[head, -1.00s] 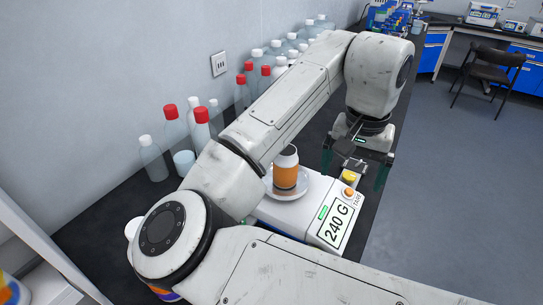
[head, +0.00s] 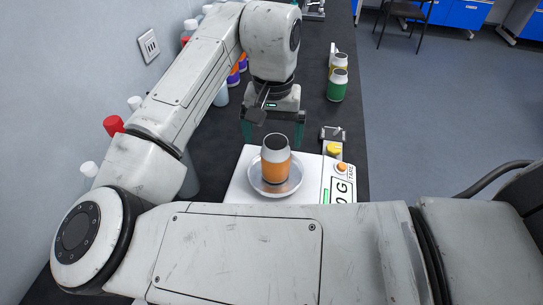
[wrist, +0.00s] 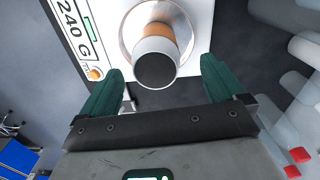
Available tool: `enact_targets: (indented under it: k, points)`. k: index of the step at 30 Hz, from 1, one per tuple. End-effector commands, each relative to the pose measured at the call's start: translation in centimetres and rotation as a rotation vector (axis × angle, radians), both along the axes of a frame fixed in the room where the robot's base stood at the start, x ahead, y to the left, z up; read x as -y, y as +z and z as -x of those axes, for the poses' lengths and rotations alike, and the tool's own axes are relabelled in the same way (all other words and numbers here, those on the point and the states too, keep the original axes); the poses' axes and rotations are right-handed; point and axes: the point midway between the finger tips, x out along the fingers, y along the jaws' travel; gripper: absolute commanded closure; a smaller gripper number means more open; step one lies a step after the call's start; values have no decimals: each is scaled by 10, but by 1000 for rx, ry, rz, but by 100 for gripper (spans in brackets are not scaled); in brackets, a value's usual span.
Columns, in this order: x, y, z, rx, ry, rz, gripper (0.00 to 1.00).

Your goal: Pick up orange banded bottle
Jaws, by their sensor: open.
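The orange banded bottle (head: 276,160) stands upright on the round pan (head: 259,188) of a white scale (head: 239,185). It has a white top part and an orange band. In the wrist view the bottle (wrist: 156,58) shows from above with its dark round top, ahead of and between the fingers. My gripper (head: 272,136) is open and empty, just behind the bottle in the head view. In the wrist view my gripper (wrist: 160,90) has its two green fingers spread wide, apart from the bottle.
A green-banded bottle (head: 337,86) and a yellow-banded one (head: 339,62) stand on the dark counter (head: 307,105) behind the scale. Clear bottles with red caps (head: 113,125) and white caps line the wall at left.

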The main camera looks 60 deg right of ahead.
Motion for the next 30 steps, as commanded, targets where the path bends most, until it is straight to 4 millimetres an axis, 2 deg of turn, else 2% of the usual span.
enact_targets:
  k: [3, 8, 18, 26, 30]
  points:
    - [0, -13, 0, -1, 2, 0, 3]
    - [1, -23, 1, -1, 1, 0, 3]
    - [4, -65, 4, -1, 1, 0, 3]
    - [4, -70, 4, 0, 0, 1, 3]
    - [4, -70, 4, 0, 0, 1, 14]
